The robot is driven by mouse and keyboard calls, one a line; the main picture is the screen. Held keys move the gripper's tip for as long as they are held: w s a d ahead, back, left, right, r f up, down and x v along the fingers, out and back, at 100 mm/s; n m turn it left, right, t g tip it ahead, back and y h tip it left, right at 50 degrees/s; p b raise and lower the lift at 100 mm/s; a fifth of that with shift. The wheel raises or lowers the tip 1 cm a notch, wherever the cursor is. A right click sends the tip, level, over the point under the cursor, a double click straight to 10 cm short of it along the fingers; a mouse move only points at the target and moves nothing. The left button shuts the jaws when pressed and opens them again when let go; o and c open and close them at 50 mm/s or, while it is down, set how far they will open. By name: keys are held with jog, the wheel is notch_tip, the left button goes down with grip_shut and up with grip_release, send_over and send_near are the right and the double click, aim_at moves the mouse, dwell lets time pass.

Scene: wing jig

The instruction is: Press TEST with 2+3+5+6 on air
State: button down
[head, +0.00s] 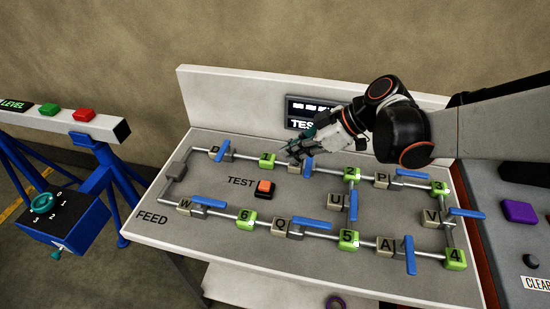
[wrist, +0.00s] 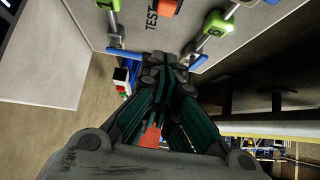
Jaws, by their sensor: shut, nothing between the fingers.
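The orange TEST button (head: 264,187) sits on the grey panel (head: 215,225); it also shows in the wrist view (wrist: 166,8). Green numbered blocks sit along the pipe loop: 1 (head: 268,160), 2 (head: 351,174), 3 (head: 439,188), 4 (head: 455,259), 5 (head: 348,240), 6 (head: 246,219). The blue handles of W (head: 208,202), Q (head: 316,225), U (head: 353,206) and P (head: 411,173) lie along their pipes. Those of D (head: 222,150), A (head: 410,255) and V (head: 466,212) lie across. My gripper (head: 287,153) is shut and empty, near the partly hidden valve between 1 and 2.
A display (head: 300,106) behind my gripper is partly covered. At left stand a blue frame with a white beam (head: 100,127), green and red buttons, and a teal knob (head: 43,203). A grey console with a purple button (head: 520,212) is at right.

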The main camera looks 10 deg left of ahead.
jog(key=b, duration=0.4)
send_over(267, 185)
notch_tip(267, 185, down, 7)
jog(key=shift+f, duration=0.2)
notch_tip(267, 185, down, 2)
jog(key=shift+f+b, duration=0.2)
jog(key=shift+b, duration=0.1)
jog(key=shift+f, duration=0.65)
